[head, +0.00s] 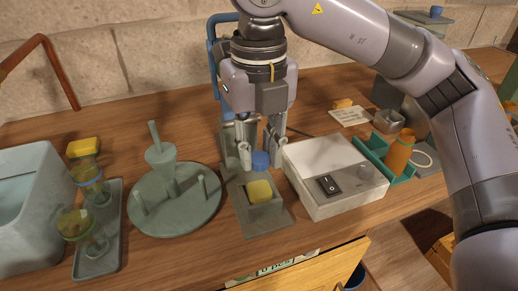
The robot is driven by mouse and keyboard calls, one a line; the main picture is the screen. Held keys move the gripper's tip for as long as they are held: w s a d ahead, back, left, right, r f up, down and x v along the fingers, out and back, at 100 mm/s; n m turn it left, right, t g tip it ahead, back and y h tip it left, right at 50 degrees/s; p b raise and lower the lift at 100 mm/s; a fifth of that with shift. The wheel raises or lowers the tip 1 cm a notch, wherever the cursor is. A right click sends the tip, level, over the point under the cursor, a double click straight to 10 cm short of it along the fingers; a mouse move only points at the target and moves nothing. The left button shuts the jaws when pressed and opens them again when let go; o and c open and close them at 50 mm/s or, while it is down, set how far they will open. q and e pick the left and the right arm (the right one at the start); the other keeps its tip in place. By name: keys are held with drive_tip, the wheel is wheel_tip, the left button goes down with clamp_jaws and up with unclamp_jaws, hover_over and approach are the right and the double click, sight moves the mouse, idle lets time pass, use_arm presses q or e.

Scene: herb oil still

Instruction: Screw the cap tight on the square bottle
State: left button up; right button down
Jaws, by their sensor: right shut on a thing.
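My right gripper (259,158) comes down from above onto a grey stand (267,222). Its fingers are closed at a small blue cap (261,160), which shows between the fingertips. My left gripper is not in view.
A white box with a black switch (330,186) stands close to the right of the stand. A round grey plate with pegs (176,215) is on the left. A tray with two goblets (98,262) lies further left. An orange bottle (398,155) stands in a green tray at right.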

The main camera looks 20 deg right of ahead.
drive_tip(key=m, duration=0.2)
drive_tip(key=shift+m, duration=0.3)
drive_tip(key=shift+w+m+b, duration=0.1)
drive_tip(key=shift+m+b, duration=0.25)
drive_tip(key=shift+m, duration=0.45)
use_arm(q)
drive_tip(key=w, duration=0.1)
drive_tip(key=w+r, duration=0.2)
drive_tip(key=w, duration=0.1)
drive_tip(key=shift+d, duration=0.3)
use_arm(e)
drive_tip(key=c, duration=1.3)
unclamp_jaws()
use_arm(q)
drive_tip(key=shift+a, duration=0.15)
use_arm(e)
drive_tip(key=shift+c, duration=0.2)
